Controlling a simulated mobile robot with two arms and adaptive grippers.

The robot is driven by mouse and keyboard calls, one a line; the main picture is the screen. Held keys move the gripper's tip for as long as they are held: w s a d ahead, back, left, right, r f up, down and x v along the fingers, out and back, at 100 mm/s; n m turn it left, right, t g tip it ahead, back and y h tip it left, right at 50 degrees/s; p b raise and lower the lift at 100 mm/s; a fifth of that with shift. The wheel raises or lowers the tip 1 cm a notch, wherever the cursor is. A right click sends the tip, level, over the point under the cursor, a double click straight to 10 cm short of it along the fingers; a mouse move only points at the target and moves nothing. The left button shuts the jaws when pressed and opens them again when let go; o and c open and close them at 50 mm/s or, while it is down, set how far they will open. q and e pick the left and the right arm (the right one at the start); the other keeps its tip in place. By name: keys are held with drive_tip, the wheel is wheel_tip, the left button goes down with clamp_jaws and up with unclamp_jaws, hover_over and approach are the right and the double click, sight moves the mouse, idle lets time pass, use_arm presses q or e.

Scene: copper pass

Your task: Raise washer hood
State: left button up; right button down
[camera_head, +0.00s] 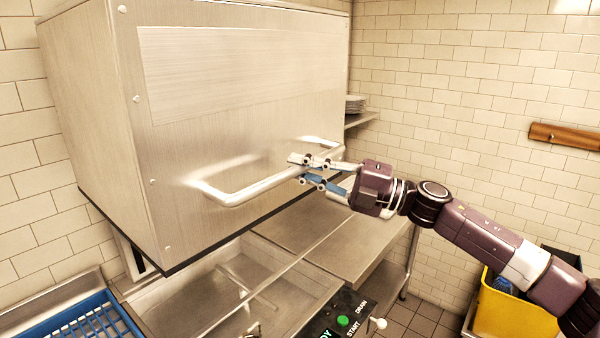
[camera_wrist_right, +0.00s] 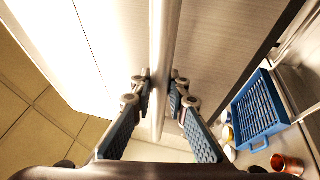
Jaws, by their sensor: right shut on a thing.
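The washer hood (camera_head: 225,110) is a large brushed-steel box in the head view. Its lower edge stands clear above the wash basin, so the hood is up off the base. A pale bar handle (camera_head: 260,188) runs across its front. My right gripper (camera_head: 300,170) is shut on the handle near its right part. In the right wrist view the bar (camera_wrist_right: 165,50) passes between the two blue-padded fingers (camera_wrist_right: 160,95). My left gripper is not in view.
The basin (camera_head: 250,285) lies open below the hood. A control panel with a green button (camera_head: 343,321) is at its front right. A blue rack (camera_head: 80,325) sits at the lower left. A yellow bin (camera_head: 510,305) stands at the lower right. Plates (camera_head: 355,103) sit on a shelf behind.

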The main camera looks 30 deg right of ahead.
drive_tip(key=c, duration=1.8)
unclamp_jaws()
drive_tip(key=shift+c, duration=0.2)
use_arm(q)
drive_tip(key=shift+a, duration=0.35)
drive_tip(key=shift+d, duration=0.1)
use_arm(e)
drive_tip(key=shift+d, duration=0.1)
drive_tip(key=v, duration=1.2)
